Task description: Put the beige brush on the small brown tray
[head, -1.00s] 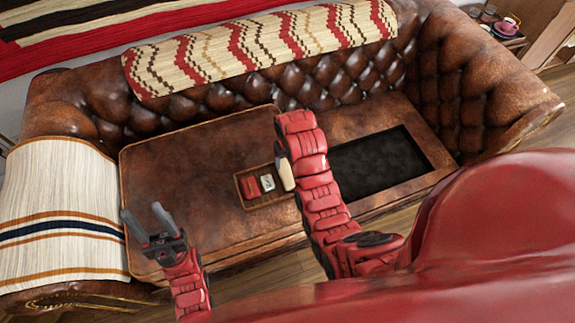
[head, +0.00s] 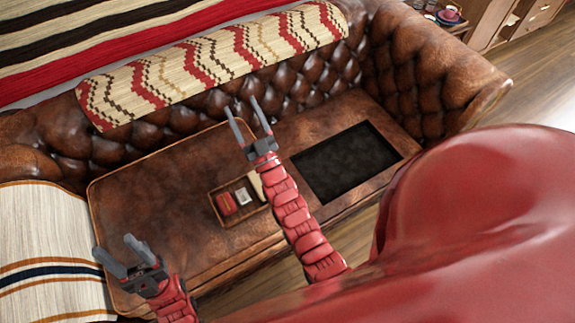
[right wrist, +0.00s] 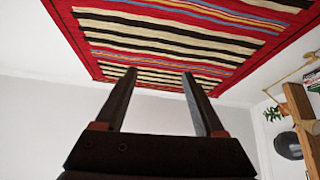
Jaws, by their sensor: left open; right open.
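The small brown tray (head: 222,219) lies on the sofa seat with a red item (head: 227,205) and a small white item (head: 242,196) in it. A beige piece, which looks like the beige brush (head: 256,184), is at the tray's right end, partly hidden by my right arm. I cannot tell whether it lies flat inside the rim. My right gripper (head: 241,103) is open and empty, raised above and beyond the tray; it also shows in the right wrist view (right wrist: 159,75). My left gripper (head: 111,243) is open and empty at the seat's left front.
A large black rectangular tray or mat (head: 345,160) lies on the seat to the right. A striped blanket (head: 50,245) covers the left armrest, and a patterned runner (head: 210,60) lies on the backrest. The seat's left part is clear.

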